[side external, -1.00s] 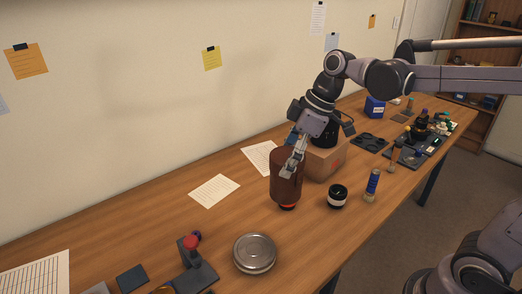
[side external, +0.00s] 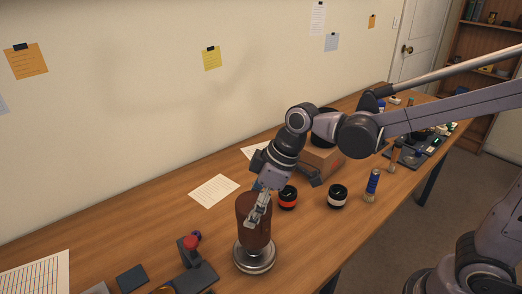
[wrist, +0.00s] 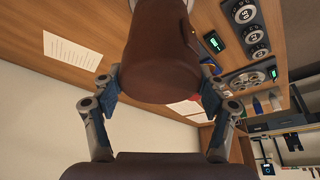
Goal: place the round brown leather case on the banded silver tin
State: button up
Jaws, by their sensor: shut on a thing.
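The round brown leather case (side external: 252,222) is an upright cylinder in my gripper (side external: 260,208). In the side view it stands over the banded silver tin (side external: 254,258), covering the back of the tin's lid. I cannot tell whether the case's base touches the lid or hangs just above it. In the wrist view the case (wrist: 162,70) fills the middle between the two fingers of my gripper (wrist: 160,88).
A black jar with an orange band (side external: 288,198) and one with a white band (side external: 337,197) stand right of the case. A blue-topped cylinder (side external: 371,187) is farther right. A dark stand with a red knob (side external: 192,258) is close left of the tin. A cardboard box (side external: 322,160) lies behind.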

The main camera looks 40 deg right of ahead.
jog(key=shift+a+f, duration=0.1)
jog(key=shift+f, duration=1.95)
jog(key=o, duration=1.7)
jog(key=shift+f, duration=0.15)
jog(key=v, duration=1.2)
jog(key=s+d+f+m+t+h, duration=0.1)
jog(key=s+d+m, duration=0.1)
jog(key=d+m, duration=0.1)
jog(key=s+d+f+m+t+h, duration=0.1)
jog(key=s+d+f+m, duration=0.1)
jog(key=d, duration=0.3)
jog(key=s+d+f+m+t+h, duration=0.1)
jog(key=d+f+m+t, duration=0.1)
jog(key=d+m, duration=0.2)
jog(key=shift+s+d, duration=0.4)
